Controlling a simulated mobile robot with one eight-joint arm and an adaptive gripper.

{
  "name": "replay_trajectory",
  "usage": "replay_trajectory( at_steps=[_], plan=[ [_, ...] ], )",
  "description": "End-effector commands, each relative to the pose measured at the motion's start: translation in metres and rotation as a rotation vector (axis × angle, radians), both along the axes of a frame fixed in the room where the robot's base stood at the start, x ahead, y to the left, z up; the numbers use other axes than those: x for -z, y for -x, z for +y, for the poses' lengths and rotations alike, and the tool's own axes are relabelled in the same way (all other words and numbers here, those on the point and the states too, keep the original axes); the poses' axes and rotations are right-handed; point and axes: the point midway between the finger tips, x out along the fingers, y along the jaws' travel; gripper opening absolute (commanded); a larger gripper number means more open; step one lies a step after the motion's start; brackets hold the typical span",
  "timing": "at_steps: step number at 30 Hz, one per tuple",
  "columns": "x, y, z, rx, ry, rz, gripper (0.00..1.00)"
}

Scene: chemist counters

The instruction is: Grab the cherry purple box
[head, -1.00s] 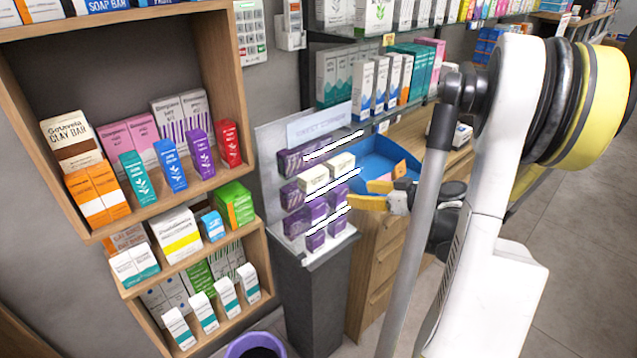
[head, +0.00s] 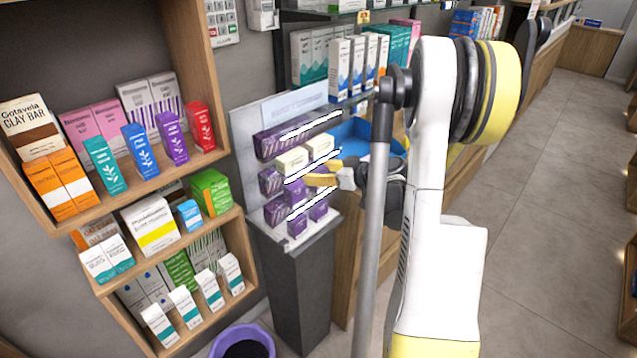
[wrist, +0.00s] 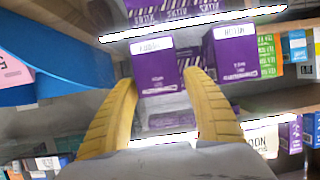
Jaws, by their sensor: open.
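Several purple boxes stand on a tiered display stand (head: 292,285) in the head view, with pale boxes (head: 292,161) among them. I cannot read which purple box is the cherry one. My gripper (head: 322,174) is at the stand's right side, its yellow fingers pointing left toward the boxes. In the wrist view my gripper (wrist: 160,82) is open, and one purple box (wrist: 155,66) with a white label shows between its fingertips. I cannot tell whether they touch it. A second purple box (wrist: 231,55) is just to the right. My fingers and arm hide part of the stand's right side.
A wooden shelf unit (head: 195,75) with coloured boxes stands left of the stand. A blue tray (head: 375,134) lies behind my gripper. A purple bin (head: 243,335) is on the floor at the front. Open floor (head: 560,150) lies to the right.

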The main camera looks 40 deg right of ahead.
Motion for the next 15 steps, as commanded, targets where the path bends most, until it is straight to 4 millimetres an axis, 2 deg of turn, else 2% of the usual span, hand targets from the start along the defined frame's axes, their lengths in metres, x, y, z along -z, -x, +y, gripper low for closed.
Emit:
replay_trajectory(
  at_steps=[4, 7, 8, 15],
  plan=[
    [-0.001, 0.0004, -0.0001, 0.001, 0.0, 0.0, 0.56],
    [-0.0011, 0.0005, -0.0002, 0.0, 0.0, 0.0, 0.25],
    [-0.0011, 0.0005, -0.0002, 0.001, 0.0, 0.0, 0.2],
    [-0.0009, 0.0007, -0.0001, 0.0, 0.0, 0.001, 0.2]
  ],
)
